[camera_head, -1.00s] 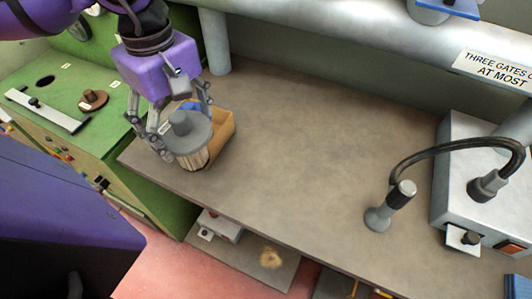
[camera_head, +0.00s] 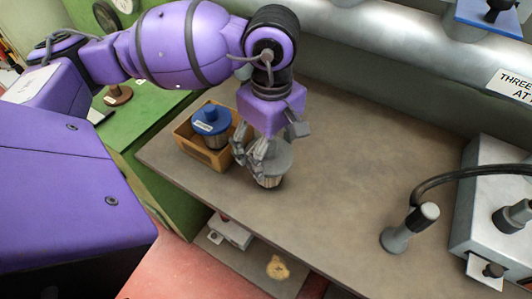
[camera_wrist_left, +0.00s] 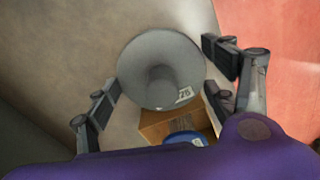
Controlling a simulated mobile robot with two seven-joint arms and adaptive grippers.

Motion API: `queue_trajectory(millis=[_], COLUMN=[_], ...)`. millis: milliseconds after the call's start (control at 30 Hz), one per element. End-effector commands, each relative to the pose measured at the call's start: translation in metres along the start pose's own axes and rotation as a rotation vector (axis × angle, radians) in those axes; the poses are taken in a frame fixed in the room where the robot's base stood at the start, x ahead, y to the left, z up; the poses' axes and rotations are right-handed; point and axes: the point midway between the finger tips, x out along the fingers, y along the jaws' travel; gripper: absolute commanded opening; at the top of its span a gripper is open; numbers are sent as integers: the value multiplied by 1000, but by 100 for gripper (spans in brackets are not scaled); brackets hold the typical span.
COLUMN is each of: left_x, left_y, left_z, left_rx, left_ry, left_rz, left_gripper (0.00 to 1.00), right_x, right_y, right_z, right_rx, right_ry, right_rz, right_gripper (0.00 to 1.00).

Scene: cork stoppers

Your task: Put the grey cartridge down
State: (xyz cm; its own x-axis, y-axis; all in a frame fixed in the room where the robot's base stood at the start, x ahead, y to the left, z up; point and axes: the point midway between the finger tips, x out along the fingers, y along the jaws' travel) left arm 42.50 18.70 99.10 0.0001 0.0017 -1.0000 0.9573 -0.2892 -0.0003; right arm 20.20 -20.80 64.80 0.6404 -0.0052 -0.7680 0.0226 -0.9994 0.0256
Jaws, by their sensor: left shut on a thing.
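The grey cartridge (camera_head: 277,157) has a wide grey top with a knob and a paler ribbed body. In the head view it stands nearly upright at the bench, right of the wooden tray. My left gripper (camera_head: 260,156) is shut on it, its fingers around its sides and partly covering it. I cannot tell whether its bottom touches the bench. In the left wrist view, the cartridge's round top (camera_wrist_left: 185,62), with a small numbered label, sits between the fingers of the left gripper (camera_wrist_left: 165,82). My right gripper is not in view.
A wooden tray (camera_head: 190,150) holding a blue-topped cartridge (camera_head: 211,119) stands close on the left. The grey bench (camera_head: 335,165) is clear to the right, up to a grey handle with a black cable (camera_head: 408,228). The bench's front edge is near.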

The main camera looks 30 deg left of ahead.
Motion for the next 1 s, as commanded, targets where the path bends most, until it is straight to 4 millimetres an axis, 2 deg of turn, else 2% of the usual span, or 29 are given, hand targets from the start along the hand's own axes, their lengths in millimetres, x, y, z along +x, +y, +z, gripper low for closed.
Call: queue_trajectory(millis=[267, 633, 667, 800, 1000], left_x=[33, 39, 39, 38, 38], left_y=[3, 3, 3, 3, 3], left_z=[3, 3, 3, 2, 2], left_rx=[1, 1, 1, 1, 1], left_ry=[-1, -1, -1, -1, -1], left_rz=[-1, 0, -1, 0, 0], left_gripper=[24, 24, 80, 96, 96], right_x=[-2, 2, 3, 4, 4], right_y=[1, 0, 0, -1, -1], right_z=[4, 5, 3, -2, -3], right_rx=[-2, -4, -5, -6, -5], right_ry=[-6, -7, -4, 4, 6], right_rz=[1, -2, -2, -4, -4], right_gripper=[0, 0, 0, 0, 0])
